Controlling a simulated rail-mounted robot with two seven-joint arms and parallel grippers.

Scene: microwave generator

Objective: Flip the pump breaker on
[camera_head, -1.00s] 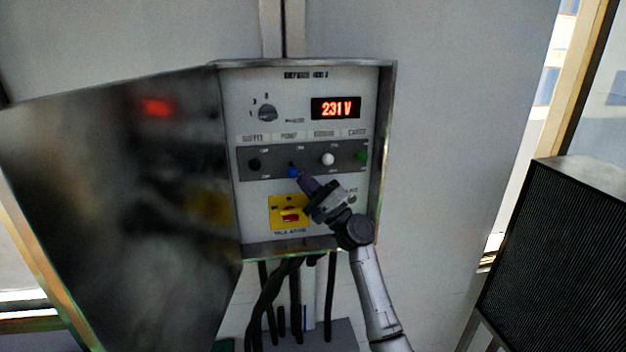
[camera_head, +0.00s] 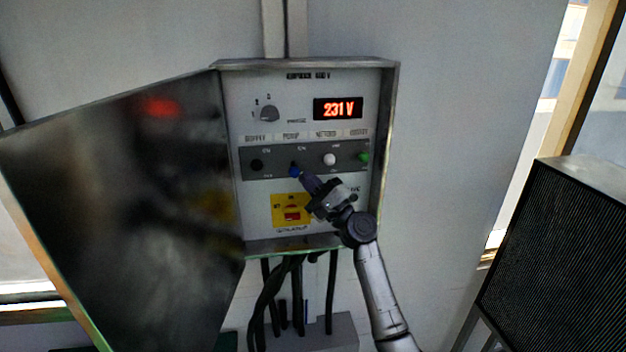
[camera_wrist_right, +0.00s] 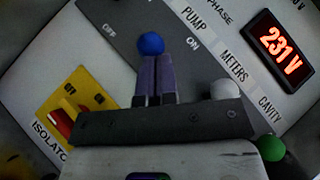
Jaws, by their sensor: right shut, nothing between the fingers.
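The pump breaker (camera_head: 295,171) is a lever with a blue ball knob, second from the left in the grey strip. In the right wrist view the blue knob (camera_wrist_right: 150,43) shows between the OFF and ON marks, under the PUMP label. My right gripper (camera_head: 305,177) is shut and empty, coming from the lower right with its tips at the knob. In the right wrist view the closed purple fingertips (camera_wrist_right: 155,62) meet the knob's edge in the picture. I cannot tell whether they touch it. The lever's stem is hidden. My left gripper is not in view.
A black knob (camera_head: 256,165), white knob (camera_head: 330,160) and green knob (camera_head: 363,157) share the strip. A yellow isolator plate (camera_head: 283,212) with a red switch is below. The display (camera_head: 338,108) reads 231 V. The cabinet door (camera_head: 120,190) stands open at left. Black cables hang underneath.

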